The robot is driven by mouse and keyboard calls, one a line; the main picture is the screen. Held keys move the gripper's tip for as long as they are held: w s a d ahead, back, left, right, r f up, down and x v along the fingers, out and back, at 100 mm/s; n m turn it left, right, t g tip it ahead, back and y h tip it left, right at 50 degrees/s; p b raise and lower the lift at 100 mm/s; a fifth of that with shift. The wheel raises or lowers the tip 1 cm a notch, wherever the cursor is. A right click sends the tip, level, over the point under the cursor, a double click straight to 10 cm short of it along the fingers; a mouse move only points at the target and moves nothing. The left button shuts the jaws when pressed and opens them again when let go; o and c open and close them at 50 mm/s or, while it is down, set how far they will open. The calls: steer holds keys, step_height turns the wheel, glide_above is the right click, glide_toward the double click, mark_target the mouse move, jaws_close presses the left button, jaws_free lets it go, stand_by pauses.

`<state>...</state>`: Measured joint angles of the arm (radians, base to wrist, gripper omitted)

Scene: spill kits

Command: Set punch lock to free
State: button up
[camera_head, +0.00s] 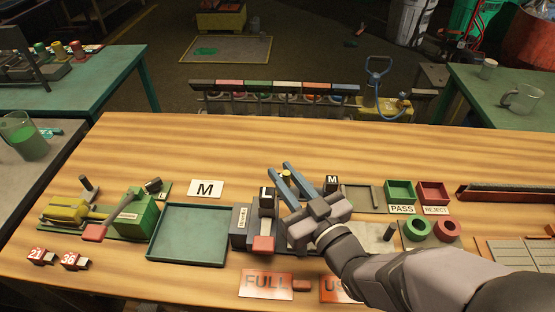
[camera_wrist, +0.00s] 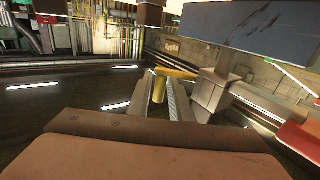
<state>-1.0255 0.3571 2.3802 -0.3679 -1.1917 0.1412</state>
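The punch (camera_head: 265,215) is a dark grey device left of centre on the table, with a label "L" on its upright and a red lever pad at its front. A small yellow knob (camera_head: 286,176) stands beside it, and I take it for the lock. A label "M" stands right of the knob. My gripper (camera_head: 281,172) reaches in from the lower right, its two blue fingers on either side of the knob. In the wrist view the yellow knob (camera_wrist: 160,88) shows between the fingertips, under a yellow bar. Whether the fingers press on it I cannot tell.
A green tray (camera_head: 190,233) and a green-and-yellow device (camera_head: 135,215) lie to the left. Green PASS (camera_head: 400,190) and red REJECT (camera_head: 432,190) bins stand to the right. A FULL card (camera_head: 266,284) lies at the front. My arm covers the front right.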

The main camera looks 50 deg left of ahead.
steer(key=shift+x, duration=1.65)
jaws_close()
